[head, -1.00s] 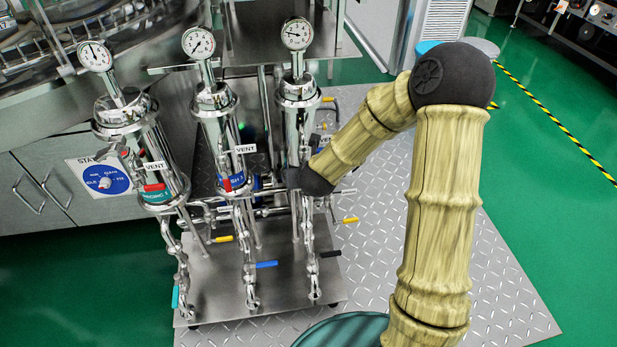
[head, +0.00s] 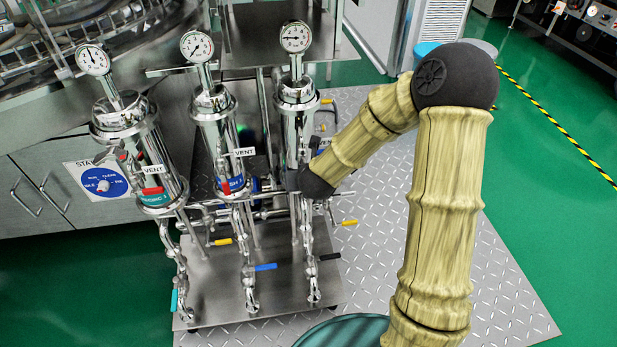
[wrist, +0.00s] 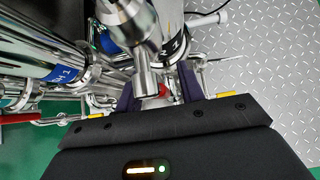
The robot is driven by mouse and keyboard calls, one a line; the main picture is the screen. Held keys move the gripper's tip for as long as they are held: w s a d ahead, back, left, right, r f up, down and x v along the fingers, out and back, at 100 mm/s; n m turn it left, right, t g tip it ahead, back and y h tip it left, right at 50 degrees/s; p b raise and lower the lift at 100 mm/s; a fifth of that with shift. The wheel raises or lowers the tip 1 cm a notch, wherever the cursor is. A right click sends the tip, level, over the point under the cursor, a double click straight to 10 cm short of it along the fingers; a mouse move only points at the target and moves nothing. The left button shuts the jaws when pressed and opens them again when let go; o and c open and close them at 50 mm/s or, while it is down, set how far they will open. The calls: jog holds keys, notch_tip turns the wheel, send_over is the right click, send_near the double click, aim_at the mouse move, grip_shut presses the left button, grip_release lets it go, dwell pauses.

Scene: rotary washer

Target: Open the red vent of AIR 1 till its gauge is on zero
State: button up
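The AIR 1 housing is the right-hand steel cylinder (head: 297,115). Its round gauge (head: 295,37) has the needle pointing left; the figures are too small to read. In the head view the dark end of my arm (head: 312,183) covers its label and vent. In the wrist view a dark label with a "1" (wrist: 173,42) shows on the housing. My gripper (wrist: 158,80) has its two dark fingers apart. A steel valve nozzle (wrist: 147,78) and a small piece of the red vent handle (wrist: 169,91) lie between them, the handle mostly hidden. I see no clear contact.
The middle housing (head: 213,115) with a blue label and the left housing (head: 135,130) with a teal label stand close by, each with a gauge and red vent handle. Pipes and coloured levers (head: 265,267) fill the space below. The metal floor plate (head: 385,260) is clear.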

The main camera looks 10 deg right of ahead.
jog(key=v, duration=1.6)
jog(key=shift+s+r, duration=0.25)
jog(key=shift+s, duration=0.05)
